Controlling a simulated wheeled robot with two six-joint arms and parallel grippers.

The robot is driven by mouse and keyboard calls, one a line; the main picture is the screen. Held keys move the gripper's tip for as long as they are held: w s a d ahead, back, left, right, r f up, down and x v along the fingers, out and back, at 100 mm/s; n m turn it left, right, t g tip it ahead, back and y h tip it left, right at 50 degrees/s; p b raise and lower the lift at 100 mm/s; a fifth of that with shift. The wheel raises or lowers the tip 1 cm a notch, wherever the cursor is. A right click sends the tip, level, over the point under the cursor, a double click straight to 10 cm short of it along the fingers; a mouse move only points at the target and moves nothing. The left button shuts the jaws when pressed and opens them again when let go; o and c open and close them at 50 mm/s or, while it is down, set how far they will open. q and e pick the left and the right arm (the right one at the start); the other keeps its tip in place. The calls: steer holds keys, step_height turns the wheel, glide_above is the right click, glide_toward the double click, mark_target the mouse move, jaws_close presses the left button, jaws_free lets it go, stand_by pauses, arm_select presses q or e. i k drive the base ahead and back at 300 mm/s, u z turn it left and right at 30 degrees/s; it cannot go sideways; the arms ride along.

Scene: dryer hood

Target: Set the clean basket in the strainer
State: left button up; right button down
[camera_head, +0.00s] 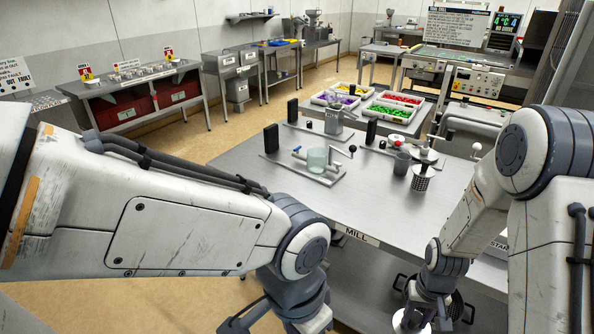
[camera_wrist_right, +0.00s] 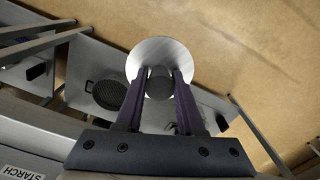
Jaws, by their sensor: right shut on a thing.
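My right gripper (camera_head: 428,318) is low at the front right, beside the steel table's edge. In the right wrist view its dark fingers (camera_wrist_right: 157,85) are shut on a grey knob (camera_wrist_right: 158,82) above a pale round disc (camera_wrist_right: 157,52). What lies under the disc is hidden, so I cannot tell whether it is the clean basket. Another perforated basket (camera_head: 422,179) shows at the table's right side under a pale round top. A dark round vessel with side handles (camera_wrist_right: 108,95) sits on a surface in the wrist view. My left gripper (camera_head: 243,322) is partly cut off at the bottom.
The steel table (camera_head: 365,205) carries a clamp-like stand with a glass jar (camera_head: 317,160), a grey cup (camera_head: 402,163) and cranked devices. Trays of coloured pieces (camera_head: 393,107) stand behind. A STARCH sign (camera_head: 497,244) is at the right. The table's front middle is bare.

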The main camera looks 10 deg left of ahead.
mark_target(318, 168)
steer(key=u, duration=2.1)
steer(key=i, duration=1.25)
steer(key=z, duration=1.85)
